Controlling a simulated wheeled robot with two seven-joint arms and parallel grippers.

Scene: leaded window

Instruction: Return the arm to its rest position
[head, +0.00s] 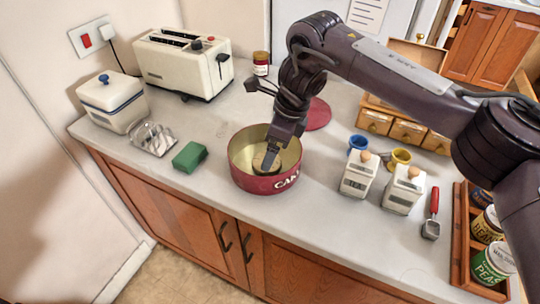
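My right arm (390,70) reaches in from the right edge, high over the counter, and bends down at the wrist. My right gripper (268,160) points down into a round red cake tin (262,184), with its tip inside the rim. A small brownish round thing (258,164) lies in the tin at the fingertips. I cannot tell whether the fingers hold it or only overlap it, nor whether they are open or shut. My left gripper is not in view.
A red disc (318,114) lies just behind the gripper. A green block (189,157), a toaster (184,62) and a white bin (112,100) are left. The counter's front strip is clear.

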